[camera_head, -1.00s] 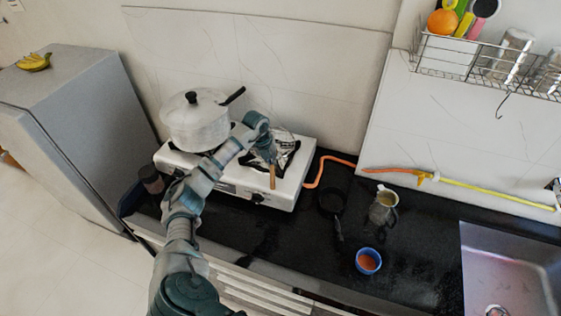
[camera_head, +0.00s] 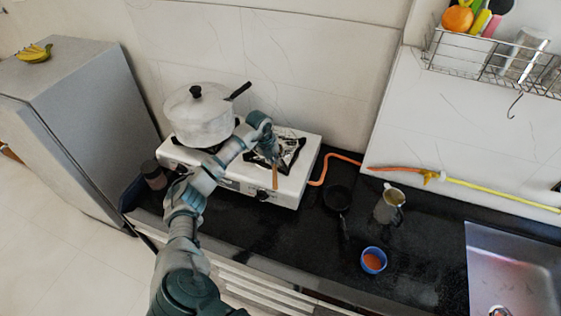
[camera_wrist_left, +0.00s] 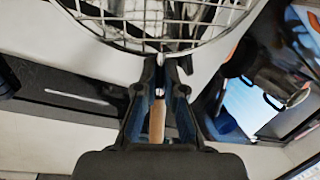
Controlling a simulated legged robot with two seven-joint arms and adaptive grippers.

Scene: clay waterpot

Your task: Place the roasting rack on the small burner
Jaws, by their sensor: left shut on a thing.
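The roasting rack (camera_wrist_left: 150,20) is a round wire mesh with a wooden handle, and the handle also shows in the head view (camera_head: 275,178). My left gripper (camera_head: 271,160) is shut on the handle near the mesh, as the left wrist view (camera_wrist_left: 162,85) shows. The mesh is over the right-hand, small-burner side of the white stove (camera_head: 285,190). The thin wires are hard to make out in the head view, so I cannot tell whether the rack touches the burner. My right gripper is out of view.
A lidded pot (camera_head: 200,120) stands on the stove's left side, close to my arm. An orange hose (camera_head: 332,165) runs from the stove's right. A black pan (camera_head: 338,198), a metal jug (camera_head: 389,206) and a blue cup (camera_head: 373,260) stand on the dark counter.

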